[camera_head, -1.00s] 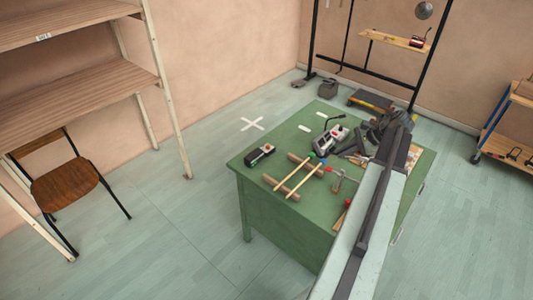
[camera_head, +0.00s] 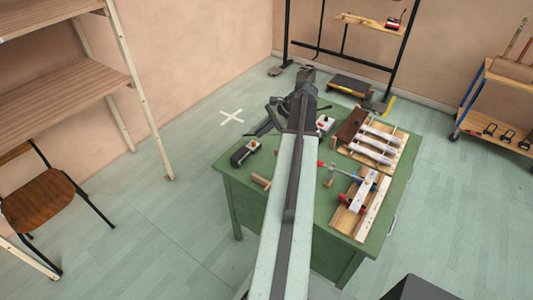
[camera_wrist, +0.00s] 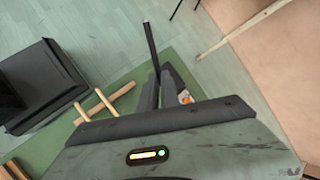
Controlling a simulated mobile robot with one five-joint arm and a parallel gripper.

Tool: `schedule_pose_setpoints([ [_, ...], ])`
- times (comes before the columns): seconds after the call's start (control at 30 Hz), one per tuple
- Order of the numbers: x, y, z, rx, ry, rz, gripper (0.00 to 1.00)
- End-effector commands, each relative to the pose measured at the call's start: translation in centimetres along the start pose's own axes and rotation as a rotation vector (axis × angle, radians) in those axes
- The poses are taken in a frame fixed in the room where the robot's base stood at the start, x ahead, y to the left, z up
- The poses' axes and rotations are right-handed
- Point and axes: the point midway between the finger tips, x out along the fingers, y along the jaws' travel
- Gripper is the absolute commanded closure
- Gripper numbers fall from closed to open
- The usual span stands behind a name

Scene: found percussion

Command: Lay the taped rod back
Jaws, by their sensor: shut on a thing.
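A thin dark rod (camera_wrist: 150,42), likely the taped rod, stands out from my gripper (camera_wrist: 160,80) in the wrist view. The jaws are shut on its lower end, and its far part shows against the pale floor. I cannot make out its tape. In the head view my gripper (camera_head: 268,118) hangs over the far left part of the green table (camera_head: 232,176). Whether the rod touches anything is unclear.
A board with metal bars (camera_head: 372,146) and a clamped wooden board (camera_head: 358,204) fill the right side. A shelf post (camera_head: 140,100) stands left.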

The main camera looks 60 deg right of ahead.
Motion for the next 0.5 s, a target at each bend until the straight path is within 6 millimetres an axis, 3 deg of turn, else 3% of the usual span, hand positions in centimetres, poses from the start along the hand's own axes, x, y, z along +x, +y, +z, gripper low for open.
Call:
schedule_pose_setpoints([
  [0.3, 6.6, 6.2, -5.5, -0.314, 0.221, -0.07, 1.0],
  [0.5, 7.4, 7.5, -7.2, -0.447, 0.318, -0.078, 1.0],
])
